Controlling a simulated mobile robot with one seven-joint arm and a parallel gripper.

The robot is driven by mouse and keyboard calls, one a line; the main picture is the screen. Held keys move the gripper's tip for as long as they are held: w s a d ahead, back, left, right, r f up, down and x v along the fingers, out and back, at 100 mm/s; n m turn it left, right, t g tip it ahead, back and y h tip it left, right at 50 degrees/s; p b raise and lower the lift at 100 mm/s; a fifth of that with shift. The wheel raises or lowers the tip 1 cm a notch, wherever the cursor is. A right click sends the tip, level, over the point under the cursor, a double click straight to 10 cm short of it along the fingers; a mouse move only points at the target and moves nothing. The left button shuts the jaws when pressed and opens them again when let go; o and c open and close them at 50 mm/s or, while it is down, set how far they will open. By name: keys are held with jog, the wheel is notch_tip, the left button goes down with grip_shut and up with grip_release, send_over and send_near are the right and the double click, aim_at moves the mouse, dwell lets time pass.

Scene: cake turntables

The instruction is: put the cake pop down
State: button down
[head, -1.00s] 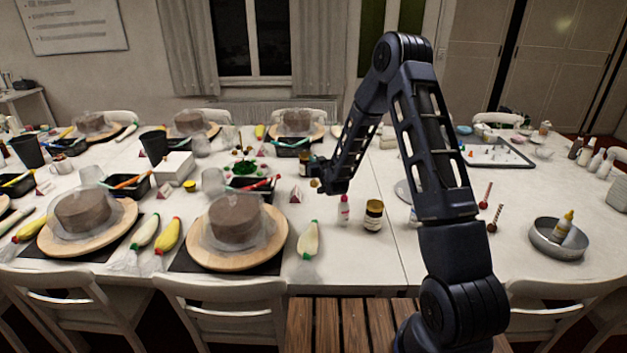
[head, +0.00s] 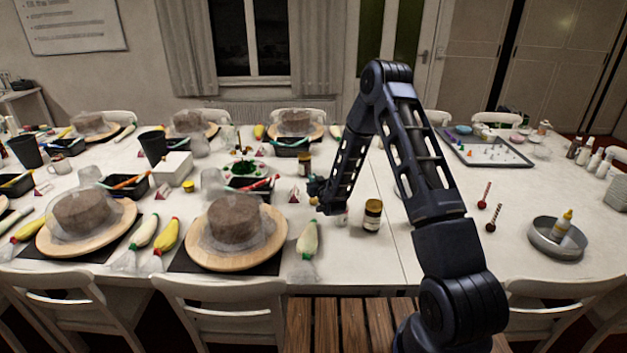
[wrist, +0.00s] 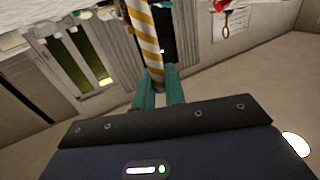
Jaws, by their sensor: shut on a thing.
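My gripper (wrist: 158,86) is shut on a stick with yellow and white stripes, the cake pop (wrist: 145,38), between its teal fingers in the wrist view. The stick runs up out of the top of that view, so its far end is not seen. In the head view my gripper (head: 318,192) is low over the table (head: 350,262), right of the nearest cake. A small tan spot shows beside it; I cannot tell whether it is the cake pop's head. Whether the cake pop touches the table cannot be told.
A brown jar (head: 372,216) stands right of my gripper, and a small bottle (head: 342,218) is partly hidden beside it. A dark jar (head: 304,164) stands behind. A piping bag (head: 308,238) lies in front.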

jog(key=shift+f, duration=0.1)
jog(key=c, duration=1.5)
grip_release()
jog(key=shift+o, duration=0.2)
jog(key=shift+s+d, duration=0.1)
jog(key=shift+s, duration=0.2)
jog(key=s+d+r, duration=0.1)
jog(key=s+r, duration=0.3)
jog(key=r, duration=0.3)
jog(key=shift+d, duration=0.35)
jog(key=shift+r, duration=0.2)
